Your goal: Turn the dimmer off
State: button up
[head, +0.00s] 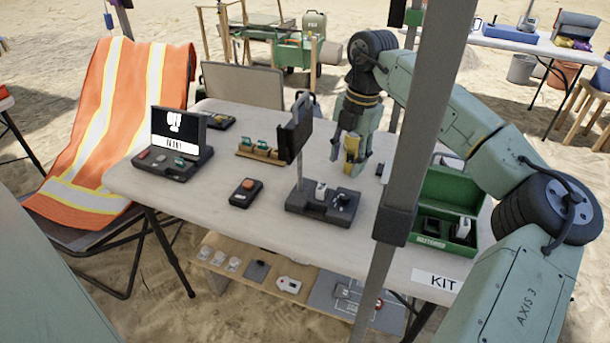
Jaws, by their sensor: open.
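No label marks the dimmer, and I cannot tell for sure which device it is. A dark control base (323,203) with a pale switch or slider and a black knob stands at the middle front of the table, with a dark panel (296,128) on a post above it. A small dark box with a reddish button (246,193) lies to its left. My gripper (350,160), with yellow at its fingers, points down behind and slightly right of the control base, apart from it. It is open and appears empty.
A console with a lit screen (178,131) stands at the table's left. A wooden rack (260,153) holds small green-topped items. An open green case (440,205) is at the right. A grey pole (415,130) crosses the view in front.

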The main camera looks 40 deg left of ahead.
aim_at(345, 196)
jog(key=shift+m+t+h, duration=0.3)
jog(key=shift+h, duration=0.2)
jog(key=f+p, duration=0.1)
jog(key=f, duration=0.2)
jog(key=f+p, duration=0.1)
jog(key=f, duration=0.3)
jog(key=w+f+p, duration=0.1)
jog(key=f, duration=0.3)
jog(key=shift+w+f, duration=0.1)
jog(key=shift+f, duration=0.1)
jog(key=shift+c, duration=0.2)
grip_shut()
